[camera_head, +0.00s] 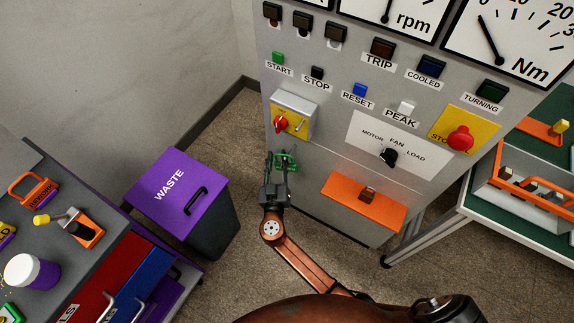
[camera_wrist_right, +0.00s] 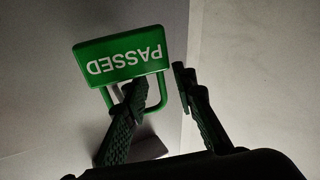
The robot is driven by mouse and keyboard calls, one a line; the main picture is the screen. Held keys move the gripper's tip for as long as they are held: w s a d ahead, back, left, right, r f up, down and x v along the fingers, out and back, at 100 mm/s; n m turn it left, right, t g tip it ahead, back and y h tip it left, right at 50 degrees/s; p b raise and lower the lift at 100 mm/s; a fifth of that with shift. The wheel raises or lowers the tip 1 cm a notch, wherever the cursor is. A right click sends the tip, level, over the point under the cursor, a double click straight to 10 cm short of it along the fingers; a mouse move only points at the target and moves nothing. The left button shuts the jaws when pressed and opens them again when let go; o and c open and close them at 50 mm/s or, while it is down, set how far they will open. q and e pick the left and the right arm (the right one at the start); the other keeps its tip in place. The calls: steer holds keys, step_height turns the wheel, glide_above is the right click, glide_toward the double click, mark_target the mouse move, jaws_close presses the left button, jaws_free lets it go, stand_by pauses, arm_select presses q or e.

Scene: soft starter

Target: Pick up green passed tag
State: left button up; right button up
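The green passed tag (camera_wrist_right: 122,56) fills the upper left of the right wrist view, its white word upside down. A green loop handle (camera_wrist_right: 106,97) extends below its plate. In the head view the tag (camera_head: 288,162) is a small green piece at the cabinet front, below the yellow panel with the red knob, partly hidden by my gripper. My right gripper (camera_wrist_right: 162,88) is open at the handle, its fingers apart. One finger overlaps the loop; the other is to the right of it. I cannot tell whether either touches. My right gripper (camera_head: 279,160) points at the cabinet. My left gripper is not in view.
The grey control cabinet (camera_head: 330,165) stands ahead, with buttons, dials and an orange tray (camera_head: 364,202). A purple-lidded waste bin (camera_head: 170,188) stands left. A workbench (camera_head: 75,260) is at lower left, and a green-topped table (camera_head: 535,222) at right. Floor between is clear.

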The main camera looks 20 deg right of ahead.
steer(key=shift+c, duration=0.2)
jaws_close()
steer(key=shift+r, duration=0.15)
stand_by(0.3)
steer(key=shift+r, duration=0.2)
steer(key=shift+s+a+r+p, duration=0.15)
steer(key=shift+s+r+p, duration=0.2)
steer(key=shift+r+p, duration=0.15)
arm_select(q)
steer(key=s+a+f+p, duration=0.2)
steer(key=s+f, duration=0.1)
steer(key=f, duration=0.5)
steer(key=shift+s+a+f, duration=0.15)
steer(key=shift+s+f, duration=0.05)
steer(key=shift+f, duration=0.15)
arm_select(e)
steer(key=v, duration=1.7)
steer(key=shift+s, duration=0.15)
